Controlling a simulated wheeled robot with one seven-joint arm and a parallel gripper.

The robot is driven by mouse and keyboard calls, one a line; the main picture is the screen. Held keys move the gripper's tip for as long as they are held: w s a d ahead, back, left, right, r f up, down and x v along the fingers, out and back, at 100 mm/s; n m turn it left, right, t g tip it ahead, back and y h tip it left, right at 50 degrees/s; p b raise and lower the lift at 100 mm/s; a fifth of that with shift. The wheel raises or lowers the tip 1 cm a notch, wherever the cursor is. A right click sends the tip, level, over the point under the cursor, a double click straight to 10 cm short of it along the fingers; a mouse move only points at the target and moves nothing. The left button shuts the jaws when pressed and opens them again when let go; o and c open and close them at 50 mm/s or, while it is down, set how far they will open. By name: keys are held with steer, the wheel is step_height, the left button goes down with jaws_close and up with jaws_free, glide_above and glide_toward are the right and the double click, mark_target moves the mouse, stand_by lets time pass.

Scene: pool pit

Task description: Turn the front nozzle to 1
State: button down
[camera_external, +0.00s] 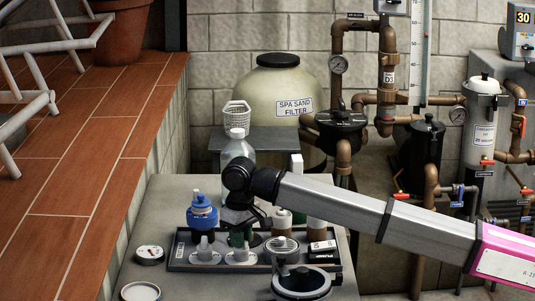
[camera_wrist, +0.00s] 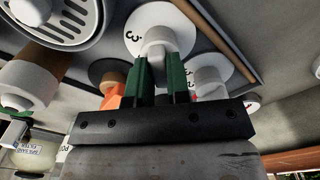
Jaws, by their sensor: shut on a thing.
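My gripper (camera_wrist: 163,75) reaches down over the tray, its green fingers closed on the sides of a pale nozzle (camera_wrist: 157,35). That nozzle stands on a round white dial (camera_wrist: 184,20) with a "3" visible beside it; its other marks are not readable. It seems to be the right one of two grey nozzles in the external view (camera_external: 240,254). The other nozzle (camera_external: 204,253) stands to its left, also on a round dial, and shows in the wrist view (camera_wrist: 209,72).
A clear bottle (camera_external: 236,150) stands behind my wrist. The table's left side is mostly free.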

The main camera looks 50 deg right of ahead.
steer(key=shift+n, duration=0.8)
steer(key=c, duration=1.1)
jaws_free()
step_height(320, 180, up, 11)
steer(key=shift+f, duration=0.1)
